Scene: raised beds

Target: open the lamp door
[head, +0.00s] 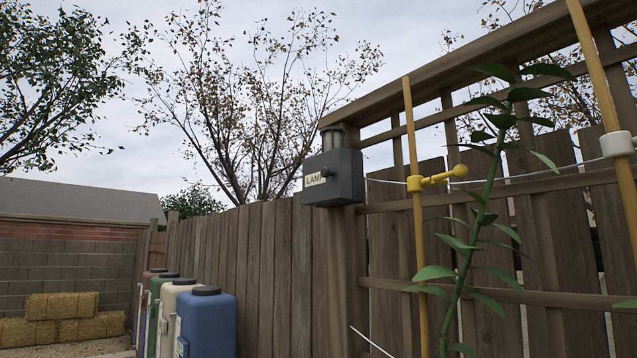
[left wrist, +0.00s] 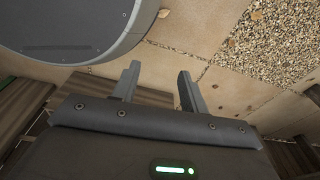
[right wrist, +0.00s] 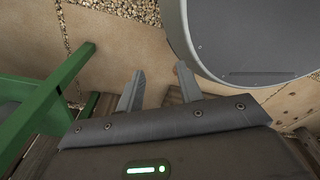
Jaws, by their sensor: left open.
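A dark grey lamp box (head: 345,180) is fixed high on a wooden post of the fence in the head view. A pale label reading LAMP (head: 315,180) and a small dark knob (head: 327,172) are on its left-facing front. The front looks closed, though the door's edges are too small to make out. My left gripper (left wrist: 158,72) is open and empty in the left wrist view, above the paving. My right gripper (right wrist: 160,70) is open and empty in the right wrist view. Neither gripper shows in the head view, and both are apart from the box.
A yellow pole (head: 415,200) with a yellow clamp and a leafy plant (head: 480,220) stand right of the box. Several coloured barrels, including a blue one (head: 210,320), line the fence at lower left. Straw bales (head: 62,305) lie farther back. A green frame (right wrist: 45,110) is near my right gripper.

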